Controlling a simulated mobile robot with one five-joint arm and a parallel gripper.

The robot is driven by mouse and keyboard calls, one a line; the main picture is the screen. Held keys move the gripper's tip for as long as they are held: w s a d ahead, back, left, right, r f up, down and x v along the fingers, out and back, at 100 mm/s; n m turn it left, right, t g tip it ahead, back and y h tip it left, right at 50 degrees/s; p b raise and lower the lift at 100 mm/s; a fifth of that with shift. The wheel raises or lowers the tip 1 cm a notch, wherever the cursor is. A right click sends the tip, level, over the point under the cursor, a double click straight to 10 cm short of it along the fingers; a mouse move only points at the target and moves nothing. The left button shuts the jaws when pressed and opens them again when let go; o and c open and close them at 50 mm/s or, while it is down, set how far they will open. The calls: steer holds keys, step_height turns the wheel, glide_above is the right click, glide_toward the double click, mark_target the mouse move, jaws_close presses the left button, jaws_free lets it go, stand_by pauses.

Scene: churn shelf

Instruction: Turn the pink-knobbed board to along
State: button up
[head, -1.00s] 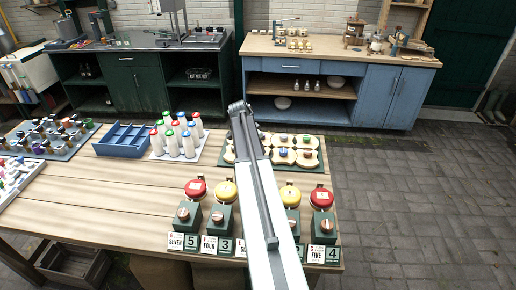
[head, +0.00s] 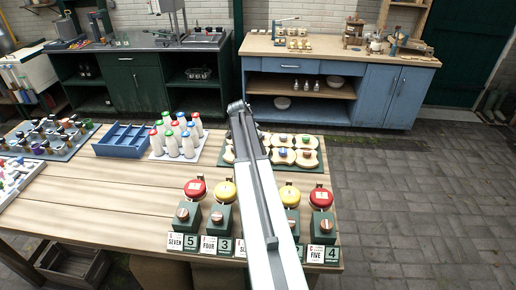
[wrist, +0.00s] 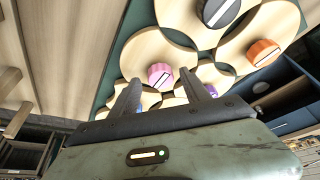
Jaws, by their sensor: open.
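The pink-knobbed board (wrist: 146,60) shows in the wrist view as pale wood around a pink knob (wrist: 160,75) with a white line across its top. My gripper (wrist: 161,84) is open, with one finger on each side of the pink knob in the picture. I cannot tell whether the fingers touch it. In the head view my arm covers part of the group of boards (head: 308,160), and I cannot make out the pink knob or the gripper there.
Neighbouring boards carry a dark knob (wrist: 220,10) and an orange knob (wrist: 263,52). A green tray (wrist: 128,25) lies under them. White bottles (head: 187,147) and a blue crate (head: 123,141) stand to the left. Red and yellow-topped green boxes (head: 187,216) line the front edge.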

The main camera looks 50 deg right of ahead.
steer(key=p+v, duration=0.7)
steer(key=shift+a+r, duration=0.2)
steer(key=shift+r, duration=0.1)
